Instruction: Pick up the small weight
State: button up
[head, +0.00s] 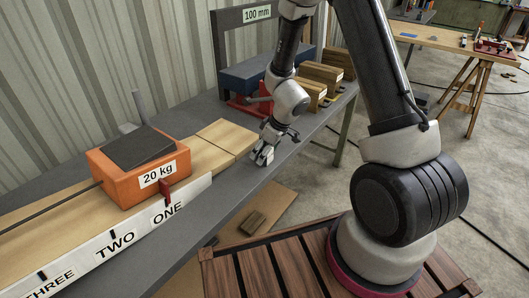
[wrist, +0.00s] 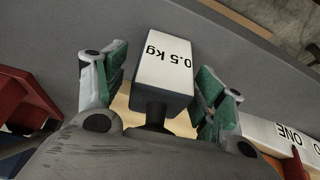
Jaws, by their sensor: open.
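The small weight (wrist: 165,62) is a pale block labelled 0.5 kg, with a dark neck at its lower end in the wrist view. My gripper (wrist: 162,72) is open, with one green-padded finger to each side of the block. Gaps show between the pads and the block, so I see no grip on it. In the head view my gripper (head: 264,154) is low at the grey bench, just off the end of the wooden planks. The weight is hard to tell from the fingers there.
An orange 20 kg box (head: 142,172) sits on the planks to the left, behind a white strip (head: 120,240) marked ONE, TWO, THREE. Wooden blocks (head: 320,75) and a blue block (head: 246,74) stand behind my gripper. A red thing (wrist: 22,105) is at left in the wrist view.

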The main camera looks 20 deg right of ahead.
jog(key=c, duration=1.5)
jog(key=shift+r, duration=0.1)
